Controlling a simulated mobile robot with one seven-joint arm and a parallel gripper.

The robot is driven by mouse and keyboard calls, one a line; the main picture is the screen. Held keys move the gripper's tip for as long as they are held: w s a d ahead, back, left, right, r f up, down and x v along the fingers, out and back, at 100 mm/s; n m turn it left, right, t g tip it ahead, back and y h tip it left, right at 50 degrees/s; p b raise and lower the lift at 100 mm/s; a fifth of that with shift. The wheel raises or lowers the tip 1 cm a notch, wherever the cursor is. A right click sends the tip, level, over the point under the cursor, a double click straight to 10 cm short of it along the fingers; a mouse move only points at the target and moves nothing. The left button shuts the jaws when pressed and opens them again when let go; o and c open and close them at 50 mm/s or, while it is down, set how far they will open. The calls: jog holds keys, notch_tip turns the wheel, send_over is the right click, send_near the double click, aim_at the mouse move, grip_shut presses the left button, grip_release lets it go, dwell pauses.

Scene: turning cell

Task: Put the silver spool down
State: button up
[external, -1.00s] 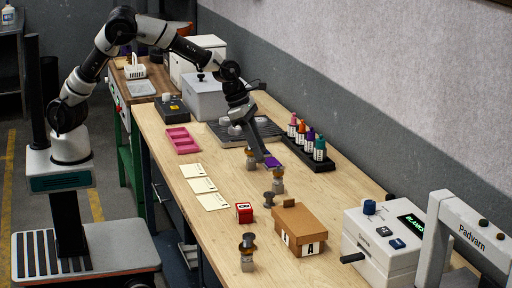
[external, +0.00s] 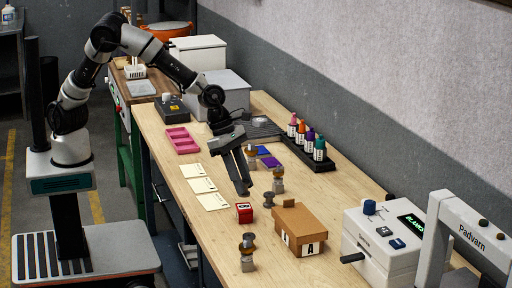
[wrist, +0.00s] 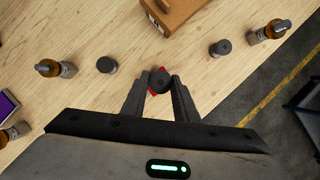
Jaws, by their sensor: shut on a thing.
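My gripper (external: 243,189) hangs over the middle of the bench, between the white cards and the loose grey spool. In the wrist view its fingers (wrist: 160,92) are shut on a dark grey, round-topped spool (wrist: 160,79). I take this to be the silver spool. It is hidden behind the fingers in the external view. A red block (wrist: 151,91) shows partly behind the held spool in the wrist view and stands on the bench in the external view (external: 244,212). Another grey spool (external: 268,200) stands alone on the wood, also in the wrist view (wrist: 107,65).
A cardboard box (external: 299,229) stands right of the red block. Brown-and-grey pieces (external: 278,180) (external: 247,262) stand around. White cards (external: 202,186), a pink tray (external: 181,140) and a bottle rack (external: 309,157) lie farther back. Bare wood shows at the near left.

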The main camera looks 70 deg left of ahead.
jog(key=shift+f, duration=1.7)
jog(key=shift+f+b, duration=0.2)
jog(key=shift+b, duration=0.1)
jog(key=o, duration=1.1)
jog(key=shift+c, duration=0.2)
jog(key=shift+r, duration=0.1)
jog(key=shift+r, duration=0.25)
jog(key=p+v, duration=0.2)
jog(key=v, duration=0.9)
jog(key=shift+a+r+p, duration=0.15)
jog(key=shift+r+p, duration=0.15)
